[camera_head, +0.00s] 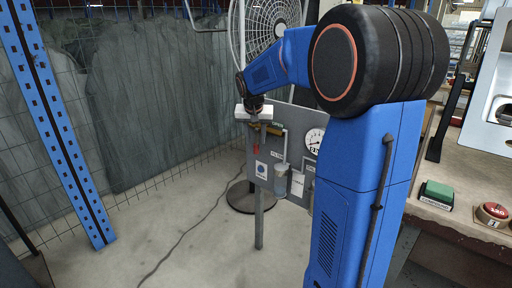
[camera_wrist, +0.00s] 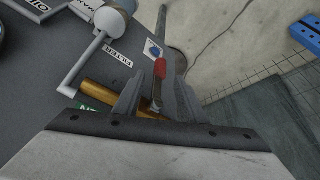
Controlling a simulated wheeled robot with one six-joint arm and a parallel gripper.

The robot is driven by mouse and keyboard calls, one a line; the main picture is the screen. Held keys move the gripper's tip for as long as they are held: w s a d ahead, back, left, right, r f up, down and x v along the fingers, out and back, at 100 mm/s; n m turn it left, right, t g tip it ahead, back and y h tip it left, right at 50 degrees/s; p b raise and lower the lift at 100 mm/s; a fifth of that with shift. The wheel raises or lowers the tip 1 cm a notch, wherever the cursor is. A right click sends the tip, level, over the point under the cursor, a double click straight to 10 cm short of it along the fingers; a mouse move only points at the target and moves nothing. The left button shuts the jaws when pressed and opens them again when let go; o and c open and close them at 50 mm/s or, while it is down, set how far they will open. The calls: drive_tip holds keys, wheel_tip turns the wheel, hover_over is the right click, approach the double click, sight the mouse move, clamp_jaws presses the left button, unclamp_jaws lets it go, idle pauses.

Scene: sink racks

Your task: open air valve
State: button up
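The air valve has a red lever handle (camera_head: 256,149) on a brass pipe (camera_head: 266,129) at the upper left of a grey panel. The handle points downward in the head view. In the wrist view the red handle (camera_wrist: 160,68) and its metal stem show between the two grey fingers of my gripper (camera_wrist: 153,92). The fingers stand apart, one on each side of the lever. I cannot tell whether either finger touches it. In the head view my gripper (camera_head: 253,114) is right at the valve, and its fingers are mostly hidden there.
The grey panel (camera_head: 271,181) carries a pressure gauge (camera_head: 314,140), a filter (camera_head: 281,180) and labels. A large fan (camera_head: 270,25) stands behind. A blue rack post (camera_head: 55,120) is at left. The floor left of the panel is clear except for a cable.

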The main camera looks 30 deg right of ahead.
sight(256, 143)
drive_tip(key=x, duration=0.6)
drive_tip(key=shift+r, duration=0.1)
clamp_jaws()
